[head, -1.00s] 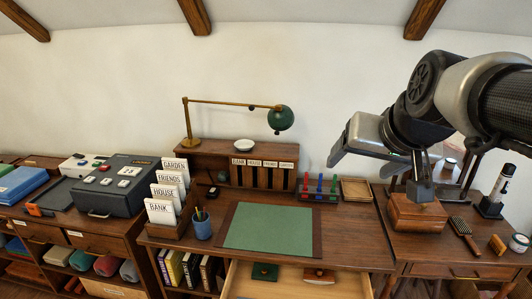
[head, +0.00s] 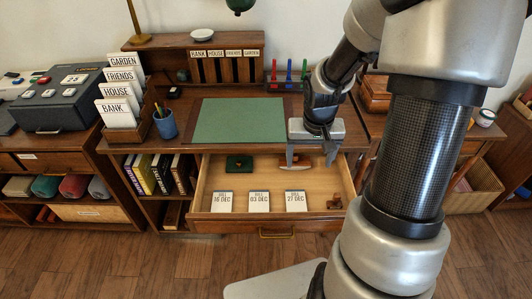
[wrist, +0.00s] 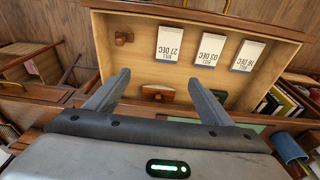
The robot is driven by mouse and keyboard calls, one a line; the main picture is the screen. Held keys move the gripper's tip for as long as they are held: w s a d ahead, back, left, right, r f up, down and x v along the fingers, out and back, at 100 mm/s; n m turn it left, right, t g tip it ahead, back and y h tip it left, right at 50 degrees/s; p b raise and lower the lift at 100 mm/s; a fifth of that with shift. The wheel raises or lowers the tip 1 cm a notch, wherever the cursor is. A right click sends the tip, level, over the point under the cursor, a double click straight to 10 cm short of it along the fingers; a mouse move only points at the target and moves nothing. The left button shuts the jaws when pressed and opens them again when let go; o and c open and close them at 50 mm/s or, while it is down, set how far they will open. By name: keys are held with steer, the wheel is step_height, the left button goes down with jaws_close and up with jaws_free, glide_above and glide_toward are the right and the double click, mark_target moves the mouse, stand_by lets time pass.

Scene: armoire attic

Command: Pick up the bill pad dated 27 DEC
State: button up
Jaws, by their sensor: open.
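The bill pad dated 27 DEC (head: 296,202) lies flat in the open desk drawer (head: 200,212), the rightmost of three white pads. In the wrist view this pad (wrist: 170,45) appears upside down, leftmost of the three. The pad dated 03 DEC (head: 259,202) is beside it, and the pad dated 16 DEC (head: 222,202) is at the left. My gripper (head: 314,162) is open and empty, above the back right part of the drawer. In the wrist view its two fingers (wrist: 160,92) point toward the drawer, with the 27 DEC pad beyond them.
A small wooden object (head: 335,202) is right of the 27 DEC pad. The desktop with its green mat (head: 240,120) overhangs the drawer's back. Open floor lies in front.

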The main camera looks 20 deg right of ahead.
step_height(320, 180, down, 4)
steer(key=a, duration=0.2)
steer(key=b, duration=0.5)
glide_above(296, 202)
steer(key=s, duration=0.1)
step_height(296, 202, down, 11)
steer(key=shift+d+r, duration=0.1)
steer(key=shift+r, duration=0.1)
steer(key=shift+w+f+b, duration=0.2)
steer(key=shift+f+b, duration=0.3)
steer(key=shift+f, duration=0.9)
steer(key=shift+w+f+b, duration=0.2)
steer(key=shift+f+b, duration=0.3)
steer(key=shift+f, duration=0.9)
steer(key=shift+c, duration=0.4)
steer(key=c, duration=1.1)
